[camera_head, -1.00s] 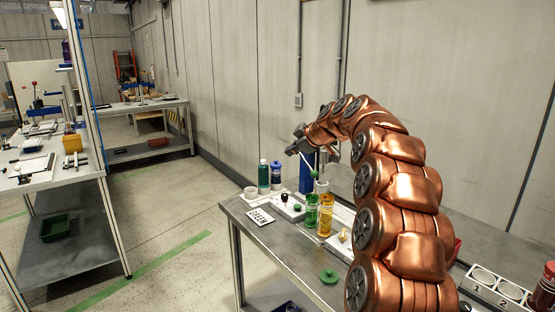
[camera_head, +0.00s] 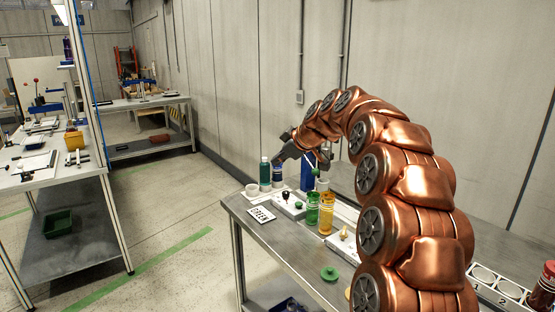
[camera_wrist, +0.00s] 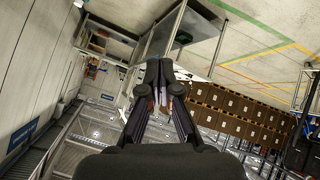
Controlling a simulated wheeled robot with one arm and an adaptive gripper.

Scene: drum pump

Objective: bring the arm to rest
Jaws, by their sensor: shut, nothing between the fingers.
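My copper arm arches over the right part of the metal bench (camera_head: 290,248) in the head view. My gripper (camera_head: 278,161) is at its far end, above the back of the bench near the green and blue bottles. In the wrist view my gripper (camera_wrist: 158,72) has its dark fingers together, with nothing visible between them. The fingers are clear of the bench top.
A numbered rack (camera_head: 497,287) and a red jar (camera_head: 546,285) are at right.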

